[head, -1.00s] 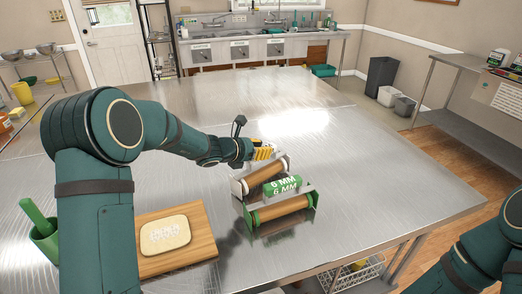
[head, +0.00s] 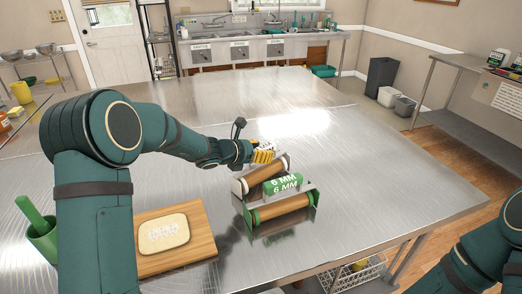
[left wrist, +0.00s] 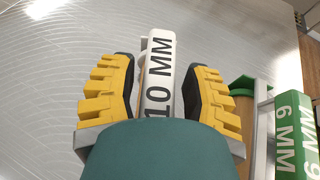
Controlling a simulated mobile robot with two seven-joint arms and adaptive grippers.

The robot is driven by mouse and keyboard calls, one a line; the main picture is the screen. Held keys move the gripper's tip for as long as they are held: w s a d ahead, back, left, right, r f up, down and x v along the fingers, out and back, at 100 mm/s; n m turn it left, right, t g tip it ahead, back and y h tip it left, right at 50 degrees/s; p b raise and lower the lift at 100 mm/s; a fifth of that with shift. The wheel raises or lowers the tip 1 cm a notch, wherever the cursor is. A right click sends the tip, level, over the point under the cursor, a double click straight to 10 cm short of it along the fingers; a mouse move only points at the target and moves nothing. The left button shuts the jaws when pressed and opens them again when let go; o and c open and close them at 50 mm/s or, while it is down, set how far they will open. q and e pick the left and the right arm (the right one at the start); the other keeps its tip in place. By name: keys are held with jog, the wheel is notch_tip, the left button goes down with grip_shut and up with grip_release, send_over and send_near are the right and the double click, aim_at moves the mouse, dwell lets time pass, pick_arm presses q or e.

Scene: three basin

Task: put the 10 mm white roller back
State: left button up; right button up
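The white roller has a brown cylinder (head: 262,178) with pale end brackets and lies tilted behind the green roller on the steel table (head: 370,165). Its white bar marked "10 MM" (left wrist: 160,75) shows in the left wrist view. My left gripper (head: 262,152) is at the roller's far side. Its yellow fingers (left wrist: 160,85) stand on both sides of the bar, with gaps visible, so it is open around it. The green roller marked "6 MM" (head: 284,185) stands just in front of the white one. My right gripper is out of view.
A green container (head: 43,240) with a green handle stands left of my left arm. The table's right and far parts are clear. Sinks (head: 240,50) stand at the back.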

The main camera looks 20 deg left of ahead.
pick_arm(q)
jog(key=shift+d+r, duration=0.1)
jog(key=shift+r, duration=0.15)
jog(key=shift+r+p, duration=0.6)
jog(key=shift+p, duration=0.15)
jog(key=p+v, duration=0.1)
jog(key=v, duration=1.1)
jog(key=shift+f, duration=0.15)
